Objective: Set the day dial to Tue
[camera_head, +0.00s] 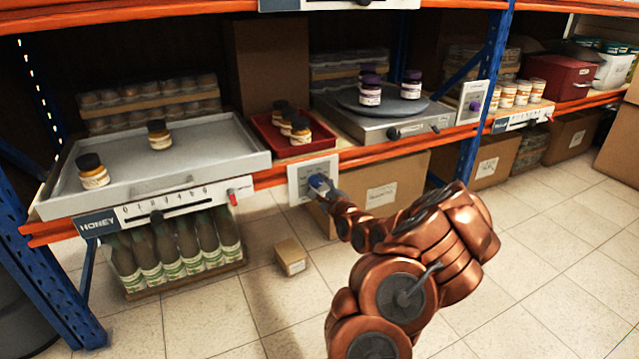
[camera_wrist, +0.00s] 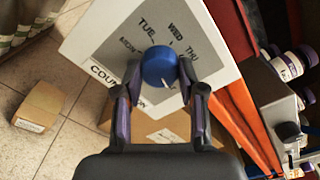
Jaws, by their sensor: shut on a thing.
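A white dial plate (camera_head: 298,190) hangs at the front edge of the orange shelf beam. In the wrist view the plate (camera_wrist: 105,30) is tilted, with a grey face lettered TUE, WED and other day names, some partly hidden. A blue dial knob (camera_wrist: 159,66) stands at its middle. A small white mark shows on the knob's lower right part; which day it points to I cannot tell. My gripper (camera_wrist: 160,70) has one finger on each side of the knob and is shut on it. In the head view my gripper (camera_head: 322,187) is at the plate.
Above the plate are a red tray (camera_head: 262,128) of jars and a grey turntable (camera_head: 420,104) with purple-lidded jars. Left is a grey tray (camera_head: 215,165) over a HONEY slider (camera_head: 157,217). Another plate with a purple knob (camera_head: 474,105) is right. A small box (camera_head: 290,258) lies on the floor.

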